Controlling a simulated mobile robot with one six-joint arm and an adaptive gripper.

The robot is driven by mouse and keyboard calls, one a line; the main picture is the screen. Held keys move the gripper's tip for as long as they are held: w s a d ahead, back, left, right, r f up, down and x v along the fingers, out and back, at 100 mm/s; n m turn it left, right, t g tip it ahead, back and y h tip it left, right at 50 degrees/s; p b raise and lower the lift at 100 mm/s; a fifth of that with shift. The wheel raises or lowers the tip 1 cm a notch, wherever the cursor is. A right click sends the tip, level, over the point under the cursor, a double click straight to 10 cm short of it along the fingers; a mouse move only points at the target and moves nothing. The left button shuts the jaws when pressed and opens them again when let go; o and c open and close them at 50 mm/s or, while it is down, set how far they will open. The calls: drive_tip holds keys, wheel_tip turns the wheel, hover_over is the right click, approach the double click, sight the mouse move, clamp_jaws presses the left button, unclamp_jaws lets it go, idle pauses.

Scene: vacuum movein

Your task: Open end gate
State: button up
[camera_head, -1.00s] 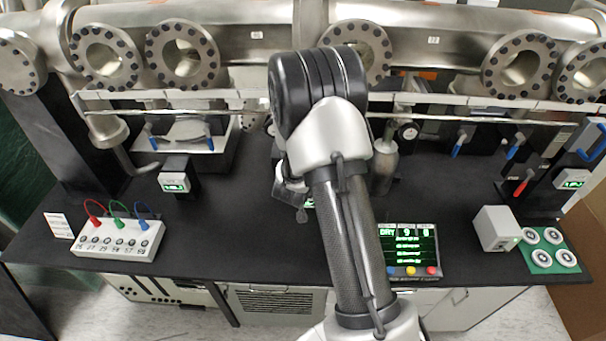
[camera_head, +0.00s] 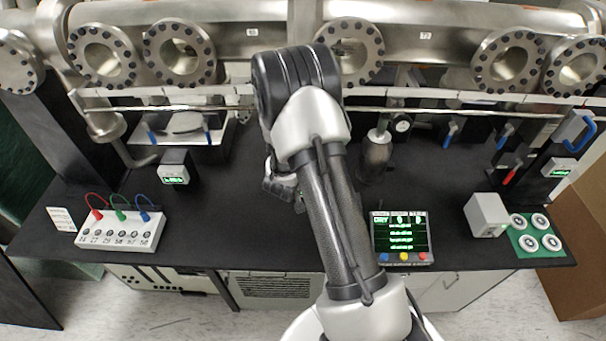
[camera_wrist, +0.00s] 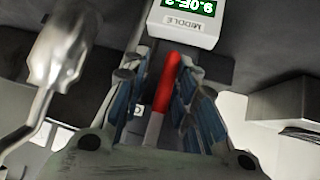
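A red lever handle (camera_wrist: 166,82) with a pale lower part stands between the fingers of my gripper (camera_wrist: 158,88) in the wrist view. The blue-padded fingers are apart, with a gap on the handle's left; I cannot tell whether the right finger touches it. A white gauge labelled MIDDLE (camera_wrist: 184,27) is just beyond. In the head view my gripper (camera_head: 279,186) is low over the black bench, partly hidden by my arm. Another red handle (camera_head: 509,177) is at the right, near a gauge (camera_head: 560,172). No label marks either handle as the end gate.
A grey metal cylinder (camera_wrist: 62,55) with a bent rod is left of my fingers. The steel beam pipe (camera_head: 390,50) and thin rails run across the back. A white socket box (camera_head: 120,230), a screen panel (camera_head: 400,238) and a white box (camera_head: 486,215) stand along the bench front.

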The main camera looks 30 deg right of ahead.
drive_tip(key=shift+o, duration=1.2)
drive_tip(key=shift+s+d, duration=0.15)
drive_tip(key=shift+d, duration=0.1)
drive_tip(key=shift+a, duration=0.15)
drive_tip(key=shift+a+r, duration=0.1)
drive_tip(key=v, duration=1.1)
drive_tip(key=shift+s+a+r, duration=0.15)
drive_tip(key=shift+r, duration=0.1)
